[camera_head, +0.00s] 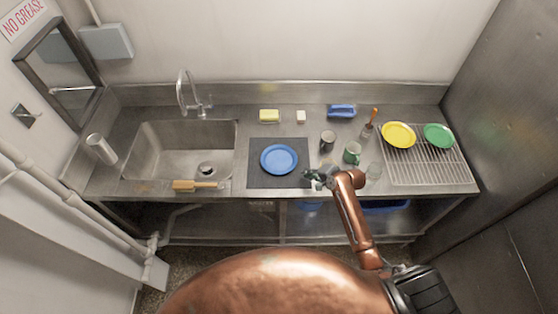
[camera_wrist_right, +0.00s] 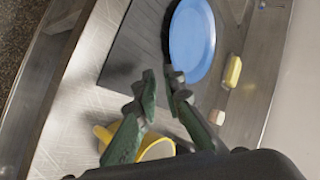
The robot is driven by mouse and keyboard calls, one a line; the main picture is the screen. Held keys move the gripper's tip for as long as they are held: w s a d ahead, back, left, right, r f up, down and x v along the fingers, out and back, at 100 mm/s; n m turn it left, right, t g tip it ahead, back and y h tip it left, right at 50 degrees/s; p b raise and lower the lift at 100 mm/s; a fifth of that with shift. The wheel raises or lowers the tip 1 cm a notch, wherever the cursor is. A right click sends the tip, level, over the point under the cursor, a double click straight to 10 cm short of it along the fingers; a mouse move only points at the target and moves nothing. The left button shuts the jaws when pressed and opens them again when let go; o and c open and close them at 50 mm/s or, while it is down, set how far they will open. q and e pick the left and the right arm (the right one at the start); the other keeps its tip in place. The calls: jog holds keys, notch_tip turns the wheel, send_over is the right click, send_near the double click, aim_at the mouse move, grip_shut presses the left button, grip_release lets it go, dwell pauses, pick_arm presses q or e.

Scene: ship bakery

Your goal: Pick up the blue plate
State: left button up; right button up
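The blue plate (camera_head: 279,158) lies flat on a dark mat (camera_head: 260,182) in the middle of the steel counter. It also shows at the top of the right wrist view (camera_wrist_right: 192,40). My right gripper (camera_head: 312,178) is just right of and nearer than the plate, apart from it. In the right wrist view its two green fingers (camera_wrist_right: 160,76) have a small gap between their tips and nothing in it, and point toward the plate. My left gripper is not in view.
A dark cup (camera_head: 327,140), a green mug (camera_head: 352,152) and a clear glass (camera_head: 374,171) stand right of the mat. A rack (camera_head: 425,172) holds a yellow plate (camera_head: 398,135) and a green plate (camera_head: 438,136). A sink (camera_head: 165,150) and brush (camera_head: 195,185) are left.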

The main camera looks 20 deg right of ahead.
aim_at(294, 167)
jog(key=shift+w+r+m, duration=0.25)
jog(key=shift+w+m, duration=0.15)
jog(key=shift+w, duration=0.85)
jog(key=shift+p+x, duration=0.65)
jog(key=shift+x, duration=3.05)
jog(key=shift+a+r, duration=0.1)
jog(key=shift+r, duration=0.05)
jog(key=shift+c, duration=0.4)
jog(key=shift+w, duration=0.1)
grip_shut()
jog(key=shift+r, duration=0.1)
